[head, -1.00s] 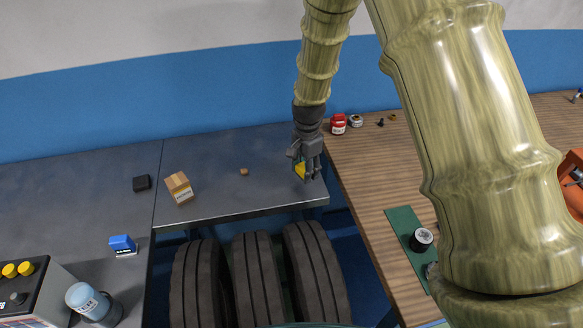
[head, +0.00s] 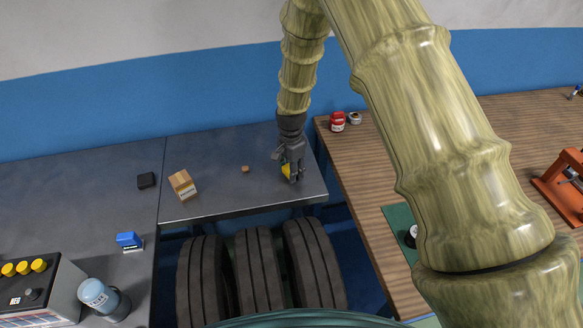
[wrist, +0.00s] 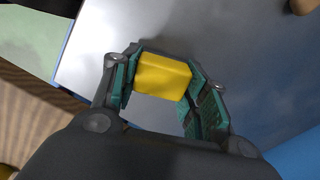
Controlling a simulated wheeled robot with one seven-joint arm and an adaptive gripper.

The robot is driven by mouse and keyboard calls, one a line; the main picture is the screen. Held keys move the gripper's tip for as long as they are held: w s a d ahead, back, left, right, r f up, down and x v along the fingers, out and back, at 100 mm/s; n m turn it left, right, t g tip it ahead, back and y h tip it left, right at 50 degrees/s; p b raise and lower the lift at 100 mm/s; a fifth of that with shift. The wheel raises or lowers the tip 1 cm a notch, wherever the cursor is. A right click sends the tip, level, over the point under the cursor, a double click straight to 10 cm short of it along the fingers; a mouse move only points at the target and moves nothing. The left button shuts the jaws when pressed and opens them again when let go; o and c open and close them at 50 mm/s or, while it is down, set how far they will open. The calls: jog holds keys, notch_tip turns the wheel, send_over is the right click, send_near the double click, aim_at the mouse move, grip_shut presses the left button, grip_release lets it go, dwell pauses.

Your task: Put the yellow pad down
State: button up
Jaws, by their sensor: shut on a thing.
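The yellow pad (wrist: 162,77) is a small yellow block between the green-lined fingers of my gripper (wrist: 160,92) in the wrist view. In the head view the yellow pad (head: 286,170) shows as a small patch, partly hidden by the fingers. My gripper (head: 291,174) is shut on it, over the right part of the dark grey table (head: 225,195). I cannot tell whether the pad touches the table top.
A wooden bench (head: 365,180) with a red container (head: 337,122) stands to the right. Tyres (head: 258,265) stand below the table's front edge.

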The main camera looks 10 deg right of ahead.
jog(key=shift+f, duration=0.15)
jog(key=o, duration=1)
jog(key=shift+r, duration=0.2)
notch_tip(320, 180, up, 12)
jog(key=b, duration=0.4)
